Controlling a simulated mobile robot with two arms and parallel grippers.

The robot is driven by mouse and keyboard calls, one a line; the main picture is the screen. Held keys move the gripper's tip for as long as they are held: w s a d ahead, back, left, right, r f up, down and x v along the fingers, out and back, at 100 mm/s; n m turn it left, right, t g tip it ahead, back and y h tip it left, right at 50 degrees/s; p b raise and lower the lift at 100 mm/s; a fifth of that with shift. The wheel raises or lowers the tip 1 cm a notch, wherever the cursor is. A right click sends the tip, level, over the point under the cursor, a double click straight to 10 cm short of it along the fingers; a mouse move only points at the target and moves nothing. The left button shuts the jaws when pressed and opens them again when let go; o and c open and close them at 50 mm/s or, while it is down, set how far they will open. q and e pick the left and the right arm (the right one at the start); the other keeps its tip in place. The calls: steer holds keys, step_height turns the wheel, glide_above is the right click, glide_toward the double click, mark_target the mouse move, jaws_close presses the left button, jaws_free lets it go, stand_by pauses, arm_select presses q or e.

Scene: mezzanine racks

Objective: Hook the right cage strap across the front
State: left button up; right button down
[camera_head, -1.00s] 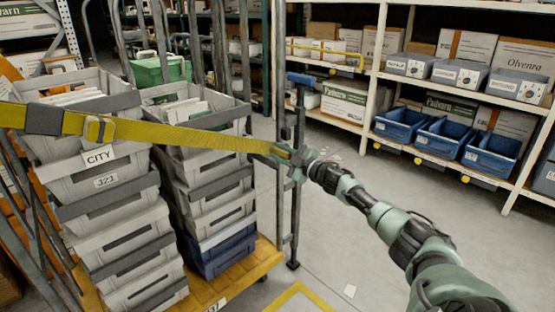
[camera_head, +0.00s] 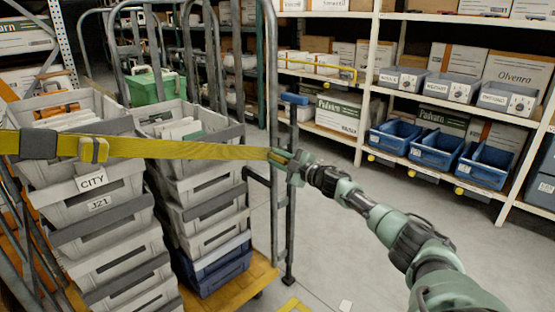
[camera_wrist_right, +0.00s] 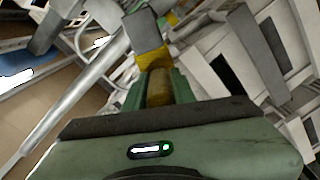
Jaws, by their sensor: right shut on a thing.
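The yellow strap (camera_head: 190,149) runs taut across the front of the cage from the left edge of the head view, with a dark buckle (camera_head: 38,144) and a yellow slider near its left part. My right gripper (camera_head: 285,158) is shut on the strap's right end, beside the cage's right upright (camera_head: 273,90). I cannot tell whether the end touches the upright. In the right wrist view, the gripper fingers (camera_wrist_right: 160,88) close around the strap end, with a grey piece (camera_wrist_right: 146,30) just beyond. The left gripper is not in view.
Two stacks of grey totes (camera_head: 98,205) stand on the cage's orange base (camera_head: 222,290), behind the strap. White shelves (camera_head: 362,130) with blue bins (camera_head: 437,150) are at right.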

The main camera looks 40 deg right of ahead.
steer(key=shift+d+r, duration=0.2)
steer(key=shift+r, duration=0.25)
steer(key=shift+d+r, duration=0.2)
steer(key=shift+r, duration=0.25)
steer(key=c, duration=1.2)
jaws_free()
steer(key=shift+f, duration=0.1)
steer(key=shift+a+f, duration=0.2)
steer(key=shift+s+f, duration=0.15)
steer(key=shift+s, duration=0.4)
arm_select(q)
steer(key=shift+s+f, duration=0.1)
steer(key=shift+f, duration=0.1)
arm_select(e)
steer(key=shift+s+d, duration=0.15)
steer(key=shift+s, duration=3.15)
